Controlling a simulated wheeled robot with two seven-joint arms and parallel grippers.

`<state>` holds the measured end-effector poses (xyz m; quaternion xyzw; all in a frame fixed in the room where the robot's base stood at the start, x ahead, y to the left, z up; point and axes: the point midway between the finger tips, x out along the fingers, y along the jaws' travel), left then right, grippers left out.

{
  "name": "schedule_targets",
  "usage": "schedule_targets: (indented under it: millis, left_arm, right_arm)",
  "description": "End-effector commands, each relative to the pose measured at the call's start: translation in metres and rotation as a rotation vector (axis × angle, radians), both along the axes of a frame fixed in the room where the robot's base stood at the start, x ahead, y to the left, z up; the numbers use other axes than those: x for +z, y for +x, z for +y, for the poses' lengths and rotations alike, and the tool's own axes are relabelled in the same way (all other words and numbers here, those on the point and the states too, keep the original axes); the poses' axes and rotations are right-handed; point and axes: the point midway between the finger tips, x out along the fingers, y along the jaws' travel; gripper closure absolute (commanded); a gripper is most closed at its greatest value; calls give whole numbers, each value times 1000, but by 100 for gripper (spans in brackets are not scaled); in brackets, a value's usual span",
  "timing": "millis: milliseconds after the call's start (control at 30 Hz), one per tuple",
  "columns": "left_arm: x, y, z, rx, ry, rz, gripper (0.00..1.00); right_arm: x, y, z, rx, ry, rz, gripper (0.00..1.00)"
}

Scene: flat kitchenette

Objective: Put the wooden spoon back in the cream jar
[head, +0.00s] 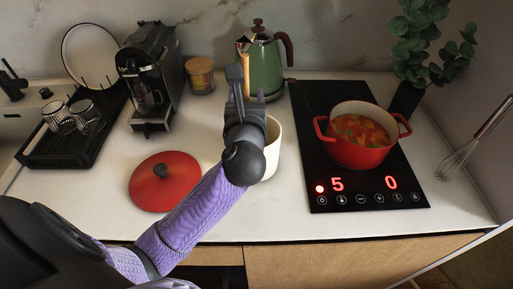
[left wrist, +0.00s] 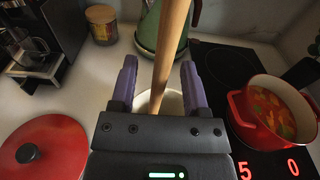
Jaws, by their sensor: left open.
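The cream jar (head: 272,150) stands on the counter left of the cooktop, partly hidden by my left gripper (head: 246,95). In the left wrist view its pale rim (left wrist: 176,103) shows beyond the gripper body. The wooden spoon's handle (left wrist: 172,45) rises between the two fingers of my left gripper (left wrist: 158,68), with clear gaps on both sides. The fingers are open. The handle's lower part lines up with the jar mouth, but its lower end is hidden by the gripper body, so I cannot tell how deep it sits. My right gripper is not in view.
A red pot (head: 361,136) of soup is on the black cooktop (head: 330,190) to the right. A red lid (head: 164,182) lies to the left. A green kettle (head: 262,62), a candle jar (head: 200,75) and a coffee machine (head: 150,75) stand behind. A whisk (head: 470,145) is far right.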

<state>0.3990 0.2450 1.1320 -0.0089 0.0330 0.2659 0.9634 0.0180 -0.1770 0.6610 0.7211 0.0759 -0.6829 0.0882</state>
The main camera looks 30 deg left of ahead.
Motion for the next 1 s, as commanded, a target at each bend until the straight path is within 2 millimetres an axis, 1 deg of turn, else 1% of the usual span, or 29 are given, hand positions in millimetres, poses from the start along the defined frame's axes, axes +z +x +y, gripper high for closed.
schedule_targets:
  millis: [67,167,400,500,633,1000]
  left_arm:
    - [0,-3,-2,-1,-1,1,41]
    - [1,-16,-10,-3,-3,1,41]
    - [4,-65,-39,-2,-5,2,41]
    - [5,-78,-47,-2,-2,1,41]
    - [6,-85,-51,0,-1,1,41]
    - [8,-85,-51,-1,8,-4,41]
  right_arm:
    - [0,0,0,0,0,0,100]
    - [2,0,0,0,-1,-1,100]
    - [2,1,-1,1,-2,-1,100]
    - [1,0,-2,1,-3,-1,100]
    - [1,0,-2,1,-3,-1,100]
    - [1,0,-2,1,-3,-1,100]
